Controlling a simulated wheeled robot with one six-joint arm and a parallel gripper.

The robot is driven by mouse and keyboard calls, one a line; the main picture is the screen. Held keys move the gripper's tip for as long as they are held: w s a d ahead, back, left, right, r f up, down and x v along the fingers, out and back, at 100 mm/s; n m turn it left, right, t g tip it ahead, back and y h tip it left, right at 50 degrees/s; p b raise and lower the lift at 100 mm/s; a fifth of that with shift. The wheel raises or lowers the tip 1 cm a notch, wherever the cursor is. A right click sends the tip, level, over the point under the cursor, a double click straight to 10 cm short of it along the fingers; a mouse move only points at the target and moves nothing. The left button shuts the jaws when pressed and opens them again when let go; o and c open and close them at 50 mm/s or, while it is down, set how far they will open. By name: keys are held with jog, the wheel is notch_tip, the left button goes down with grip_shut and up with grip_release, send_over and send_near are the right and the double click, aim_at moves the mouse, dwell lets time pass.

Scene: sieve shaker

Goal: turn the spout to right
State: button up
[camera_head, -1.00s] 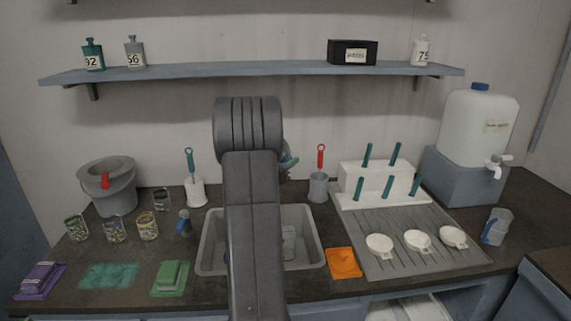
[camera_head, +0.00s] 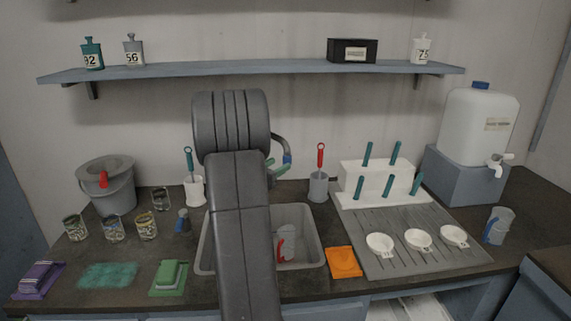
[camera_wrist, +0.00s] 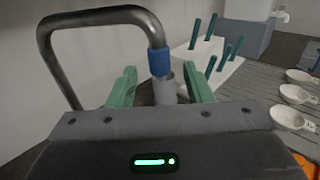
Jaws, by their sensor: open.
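The spout is a grey bent metal pipe with a blue collar at its end. In the wrist view the spout (camera_wrist: 100,17) arches from the left, and its blue end (camera_wrist: 160,62) hangs between the green fingers of my gripper (camera_wrist: 159,75). The fingers stand apart, with a gap on both sides of the blue end in the picture; I cannot tell if either touches. In the head view the spout (camera_head: 284,141) shows just right of my arm, with part of my gripper (camera_head: 277,165) beside its blue end. My arm hides the tap's base.
The grey sink (camera_head: 317,235) lies below, with a red-handled cup (camera_head: 287,243) in it. A holder with a red-handled brush (camera_head: 319,187) stands right of the spout. Further right are a white block (camera_head: 378,178) with green pegs and a grey draining mat (camera_head: 400,258).

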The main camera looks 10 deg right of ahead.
aim_at(284, 161)
jog(key=v, duration=0.7)
jog(key=shift+s+a+b, duration=0.25)
jog(key=shift+s+b, duration=0.05)
jog(key=shift+b, duration=0.05)
jog(key=shift+w+d, duration=0.1)
jog(key=p+x, duration=0.2)
jog(key=x, duration=1.1)
jog(key=shift+w+d, duration=0.2)
jog(key=shift+w, duration=0.05)
jog(key=shift+a, duration=0.1)
jog(key=shift+s+f, duration=0.1)
jog(key=shift+s, duration=0.05)
